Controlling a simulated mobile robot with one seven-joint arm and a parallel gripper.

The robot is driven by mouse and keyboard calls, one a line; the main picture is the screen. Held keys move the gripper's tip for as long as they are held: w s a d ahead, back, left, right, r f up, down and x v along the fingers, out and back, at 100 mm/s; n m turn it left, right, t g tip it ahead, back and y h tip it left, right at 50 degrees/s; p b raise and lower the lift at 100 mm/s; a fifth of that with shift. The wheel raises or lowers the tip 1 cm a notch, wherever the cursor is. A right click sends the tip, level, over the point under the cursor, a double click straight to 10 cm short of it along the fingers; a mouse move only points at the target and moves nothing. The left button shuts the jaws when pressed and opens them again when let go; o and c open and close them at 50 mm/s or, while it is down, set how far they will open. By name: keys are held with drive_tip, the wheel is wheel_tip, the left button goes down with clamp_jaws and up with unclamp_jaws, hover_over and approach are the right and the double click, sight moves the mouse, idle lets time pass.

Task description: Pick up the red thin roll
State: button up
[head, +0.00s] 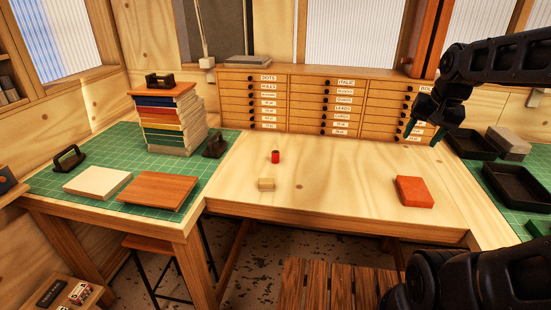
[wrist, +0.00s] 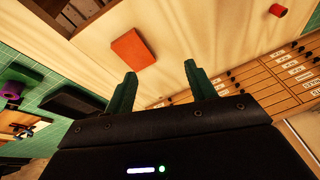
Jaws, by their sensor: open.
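The red thin roll (head: 276,157) is a small upright red cylinder with a dark top, standing on the pale wooden table (head: 330,205), left of centre in the head view. In the wrist view the red roll (wrist: 278,10) shows at the top right edge. My gripper (head: 420,131) is above the right part of the table, in front of the drawers and far to the right of the roll. In the wrist view my gripper (wrist: 162,80) has its two green fingers apart with nothing between them.
A drawer cabinet (head: 310,105) stands behind. Black trays (head: 520,183) are at right. The table's middle is clear.

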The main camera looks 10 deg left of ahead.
drive_tip(key=w+a+m+g+y, duration=0.1)
drive_tip(key=w+a+m, duration=0.5)
drive_tip(key=w, duration=0.4)
drive_tip(key=m+g+h, duration=0.2)
drive_tip(key=m+g, duration=0.1)
drive_tip(key=m, duration=0.9)
hover_over(275, 157)
drive_tip(key=w, duration=0.2)
wheel_tip(275, 157, down, 17)
drive_tip(key=shift+s+f, duration=0.15)
drive_tip(key=shift+f, duration=5.05)
drive_tip(key=c, duration=1)
drive_tip(key=shift+r, duration=0.1)
